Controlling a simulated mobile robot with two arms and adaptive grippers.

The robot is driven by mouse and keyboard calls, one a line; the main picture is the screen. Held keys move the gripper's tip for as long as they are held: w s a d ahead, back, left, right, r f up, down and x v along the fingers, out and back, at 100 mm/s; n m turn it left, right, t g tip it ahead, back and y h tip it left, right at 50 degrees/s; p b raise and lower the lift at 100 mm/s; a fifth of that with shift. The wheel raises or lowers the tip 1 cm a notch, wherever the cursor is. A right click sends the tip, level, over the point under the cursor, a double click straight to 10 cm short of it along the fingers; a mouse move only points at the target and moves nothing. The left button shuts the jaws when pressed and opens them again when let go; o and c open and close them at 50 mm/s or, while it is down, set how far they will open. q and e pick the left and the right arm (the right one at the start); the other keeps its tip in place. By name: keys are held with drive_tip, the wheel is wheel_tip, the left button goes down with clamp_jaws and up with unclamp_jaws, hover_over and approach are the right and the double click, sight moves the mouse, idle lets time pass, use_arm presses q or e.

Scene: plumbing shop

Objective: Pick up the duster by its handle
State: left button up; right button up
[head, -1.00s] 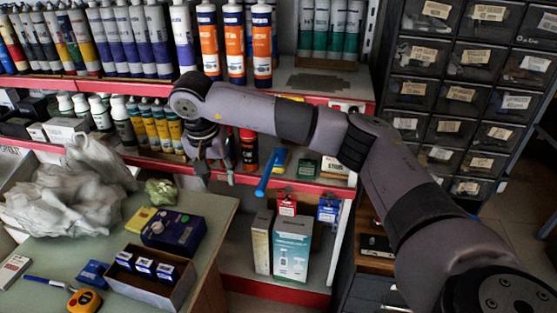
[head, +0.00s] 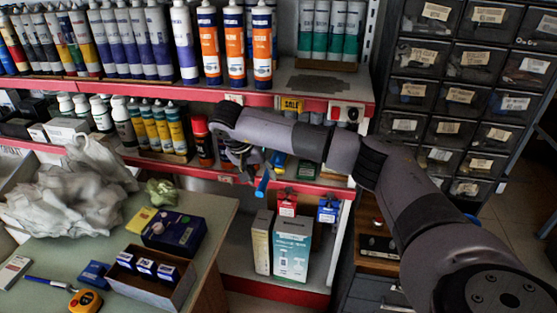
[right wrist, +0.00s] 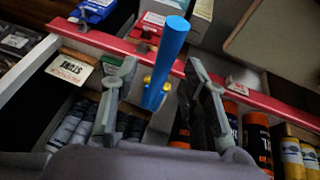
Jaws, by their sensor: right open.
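The duster's blue handle (head: 263,186) sticks out over the front edge of the middle shelf in the head view. In the right wrist view the blue handle (right wrist: 168,58) points up between the fingers, with a small yellow part lower down; the rest of the duster is mostly hidden. My right gripper (head: 249,174) is at the shelf edge, right by the handle. In the right wrist view my right gripper (right wrist: 161,66) is open, one finger on each side of the handle, with visible gaps. My left gripper is not in view.
The red shelf edge (right wrist: 225,85) runs close by the fingers. Orange and dark bottles (right wrist: 255,140) stand on the shelf near one finger. Above the arm is the upper shelf (head: 200,90) with cartridges. Boxes (head: 291,250) stand on the lower shelf. A table (head: 215,225) is at left.

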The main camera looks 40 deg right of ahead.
sight(264, 179)
drive_tip(key=x, duration=0.3)
drive_tip(key=p+x, duration=0.1)
drive_tip(key=x, duration=0.1)
drive_tip(key=shift+w, duration=0.35)
clamp_jaws()
idle(0.6)
